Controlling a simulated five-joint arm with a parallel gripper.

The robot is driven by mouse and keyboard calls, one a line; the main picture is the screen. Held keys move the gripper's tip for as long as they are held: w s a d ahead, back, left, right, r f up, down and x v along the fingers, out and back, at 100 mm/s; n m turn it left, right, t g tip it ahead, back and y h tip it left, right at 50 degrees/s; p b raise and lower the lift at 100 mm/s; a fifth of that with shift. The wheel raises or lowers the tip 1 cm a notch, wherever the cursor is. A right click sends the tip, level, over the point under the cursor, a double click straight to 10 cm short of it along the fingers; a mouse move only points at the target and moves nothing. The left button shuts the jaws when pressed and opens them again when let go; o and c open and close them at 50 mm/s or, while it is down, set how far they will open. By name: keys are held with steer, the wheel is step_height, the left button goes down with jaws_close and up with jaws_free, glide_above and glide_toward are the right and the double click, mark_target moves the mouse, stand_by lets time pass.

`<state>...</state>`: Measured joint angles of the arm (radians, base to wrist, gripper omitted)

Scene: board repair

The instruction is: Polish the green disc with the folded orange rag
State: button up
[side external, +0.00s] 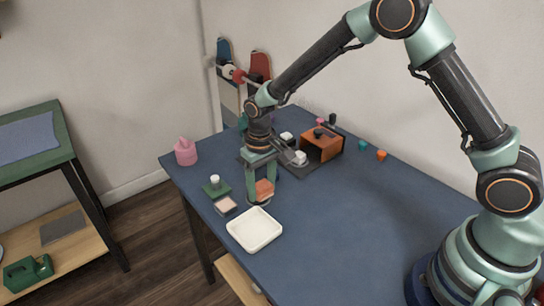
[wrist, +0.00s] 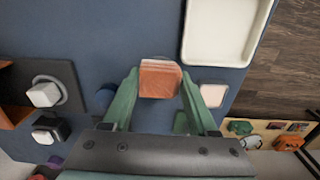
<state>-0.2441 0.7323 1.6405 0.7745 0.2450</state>
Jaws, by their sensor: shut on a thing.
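My gripper (side external: 259,199) is low over the blue table, its green fingers on either side of the folded orange rag (side external: 264,188). In the wrist view the rag (wrist: 160,79) sits between the two fingertips (wrist: 160,72), its layered edge showing. I cannot make out a green disc with certainty. A green square base (side external: 216,188) with a white knob stands left of my gripper in the side view. In the wrist view a dark blue round thing (wrist: 105,95) is partly hidden by the left finger.
A white tray (side external: 235,231) lies in front of my gripper. A pale pink pad (side external: 226,205) lies beside it. An orange open box (side external: 331,146) and white-topped blocks on a dark plate (side external: 284,164) are behind. A pink container (side external: 185,153) stands at the left edge.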

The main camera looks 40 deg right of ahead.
steer(key=shift+w, duration=1.95)
steer(key=shift+s, duration=2.15)
steer(key=shift+w+r, duration=0.1)
steer(key=shift+r, duration=3.95)
